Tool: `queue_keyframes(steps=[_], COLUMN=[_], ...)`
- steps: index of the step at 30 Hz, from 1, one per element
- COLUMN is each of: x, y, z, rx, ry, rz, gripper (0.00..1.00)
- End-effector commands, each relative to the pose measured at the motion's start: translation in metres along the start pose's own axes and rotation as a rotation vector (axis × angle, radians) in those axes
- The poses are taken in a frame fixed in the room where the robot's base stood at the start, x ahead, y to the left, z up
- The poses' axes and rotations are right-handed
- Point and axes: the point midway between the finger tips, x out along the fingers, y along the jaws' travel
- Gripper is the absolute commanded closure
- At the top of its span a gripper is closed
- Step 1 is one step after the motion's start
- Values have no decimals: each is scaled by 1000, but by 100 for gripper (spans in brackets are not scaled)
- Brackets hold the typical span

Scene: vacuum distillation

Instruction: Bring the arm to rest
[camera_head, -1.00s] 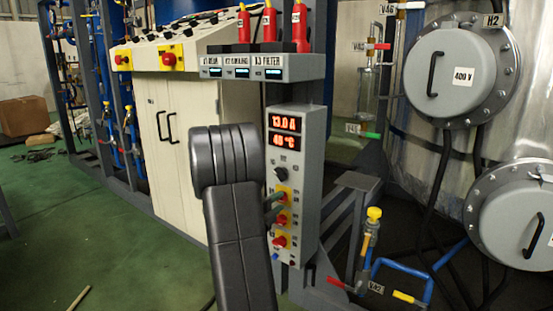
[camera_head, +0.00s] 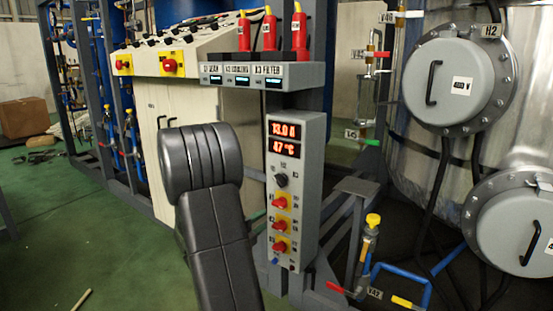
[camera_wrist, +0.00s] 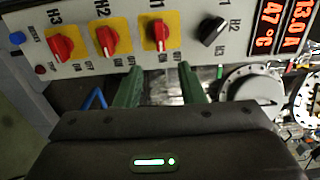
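My gripper (camera_wrist: 160,84) shows in the wrist view as two green fingers held apart with nothing between them. Its fingertips are just below the red H1 knob (camera_wrist: 160,32) in the picture; I cannot tell the exact gap. In the head view, my black arm covers most of the gripper, and only a bit of green shows left of the grey control panel (camera_head: 312,190). The panel carries a lit display (camera_head: 285,140) reading 13.0 A and 47 °C, a black knob (camera_head: 281,181) and several red knobs on yellow plates.
A grey bracket with blue pipes and a yellow-capped valve (camera_head: 373,221) stands right of the panel. A steel vessel with round flanged covers (camera_head: 455,80) is at the right. A cream cabinet (camera_head: 155,130) is behind my arm. Green floor (camera_head: 90,230) at the left is mostly clear.

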Motion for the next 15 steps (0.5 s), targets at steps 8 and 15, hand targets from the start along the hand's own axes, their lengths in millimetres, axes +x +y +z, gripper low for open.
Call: queue_keyframes(steps=[8, 15], x=[57, 98], y=[2, -4], z=[-1, 0], rx=[2, -23], ry=[4, 0], rz=[-2, 0], gripper=[65, 65])
